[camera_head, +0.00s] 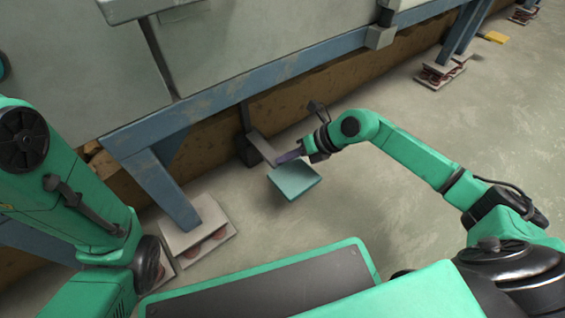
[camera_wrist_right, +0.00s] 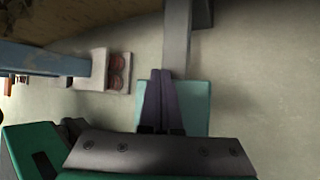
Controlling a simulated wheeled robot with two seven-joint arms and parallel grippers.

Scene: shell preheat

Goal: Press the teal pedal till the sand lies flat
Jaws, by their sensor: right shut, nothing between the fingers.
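The teal pedal (camera_head: 297,180) is a flat square plate low in front of the machine, on a dark grey lever arm (camera_head: 261,148). My right gripper (camera_head: 284,158) is shut and empty, just above the pedal's far edge near the lever. In the right wrist view, the gripper's dark fingers (camera_wrist_right: 160,88) lie together across the pedal (camera_wrist_right: 196,105), and the lever (camera_wrist_right: 177,40) runs away beyond the fingertips. I cannot tell whether the fingertips touch the pedal. My left arm is at the left of the head view, but its gripper is out of frame. No sand shows.
A blue steel frame (camera_head: 240,95) with grey panels (camera_head: 220,50) stands behind the pedal. Its leg (camera_head: 165,190) rests on a pale spring-mounted foot (camera_head: 205,225) left of the pedal. Concrete floor (camera_head: 340,225) is clear to the right. A yellow object (camera_head: 496,37) lies far right.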

